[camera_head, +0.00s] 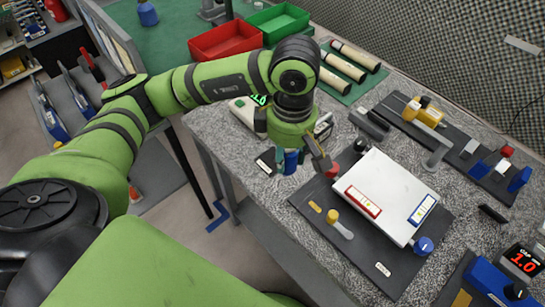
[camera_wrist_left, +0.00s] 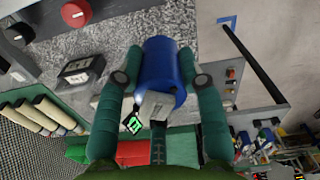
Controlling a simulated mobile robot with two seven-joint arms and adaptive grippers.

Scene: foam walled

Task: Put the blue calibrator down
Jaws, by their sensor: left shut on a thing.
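The blue calibrator (camera_head: 291,161) is a blue cylinder with a grey part, partly hidden by my gripper in the head view. In the left wrist view the calibrator (camera_wrist_left: 165,68) sits between the two green fingers. My left gripper (camera_head: 288,158) is shut on it, near the front edge of the speckled grey bench (camera_head: 237,165). The gripper also shows in the left wrist view (camera_wrist_left: 160,85). I cannot tell whether the calibrator touches the bench. My right gripper is not in view.
A dark mat (camera_head: 375,268) with a white panel (camera_head: 388,190) lies right of the gripper. A white meter with green digits (camera_head: 246,112) stands behind it. Red (camera_head: 225,40) and green (camera_head: 278,22) bins and cream tubes (camera_head: 345,65) are farther back. Bare bench shows left of the gripper.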

